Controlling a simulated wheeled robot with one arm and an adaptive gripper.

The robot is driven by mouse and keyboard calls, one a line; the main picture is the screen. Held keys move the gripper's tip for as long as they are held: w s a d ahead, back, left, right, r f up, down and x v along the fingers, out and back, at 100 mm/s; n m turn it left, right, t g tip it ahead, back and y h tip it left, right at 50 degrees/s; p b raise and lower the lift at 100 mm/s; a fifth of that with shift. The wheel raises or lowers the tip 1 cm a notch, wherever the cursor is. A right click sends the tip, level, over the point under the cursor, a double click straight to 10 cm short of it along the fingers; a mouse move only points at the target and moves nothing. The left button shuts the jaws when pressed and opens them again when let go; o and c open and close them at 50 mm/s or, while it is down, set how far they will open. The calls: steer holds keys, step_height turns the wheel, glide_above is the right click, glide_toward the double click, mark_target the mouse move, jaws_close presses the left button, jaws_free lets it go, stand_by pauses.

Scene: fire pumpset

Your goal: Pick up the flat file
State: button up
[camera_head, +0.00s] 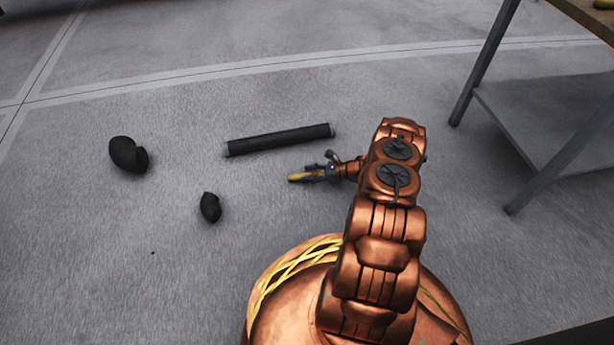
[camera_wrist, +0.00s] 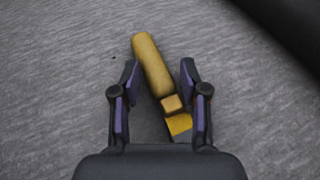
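The flat file shows as a yellow tool (camera_wrist: 152,62) in the wrist view, with a long rounded handle, a small block and a wider yellow-orange piece near my palm. It lies slanted between my fingers. My gripper (camera_wrist: 159,68) is open, with one finger on each side of the tool and grey floor showing between the left finger and it. In the head view the yellow tool (camera_head: 301,177) pokes out left of my gripper (camera_head: 318,173), low over the floor. Part of the tool near the palm is hidden, and I cannot tell whether a finger touches it.
A long black pipe (camera_head: 279,140) lies on the floor just beyond my gripper; a dark shape fills the wrist view's upper right corner. Two black curved pieces (camera_head: 128,155) (camera_head: 210,207) lie to the left. A metal table with a lower shelf (camera_head: 545,115) stands at right.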

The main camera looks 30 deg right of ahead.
jaws_close()
stand_by(0.4)
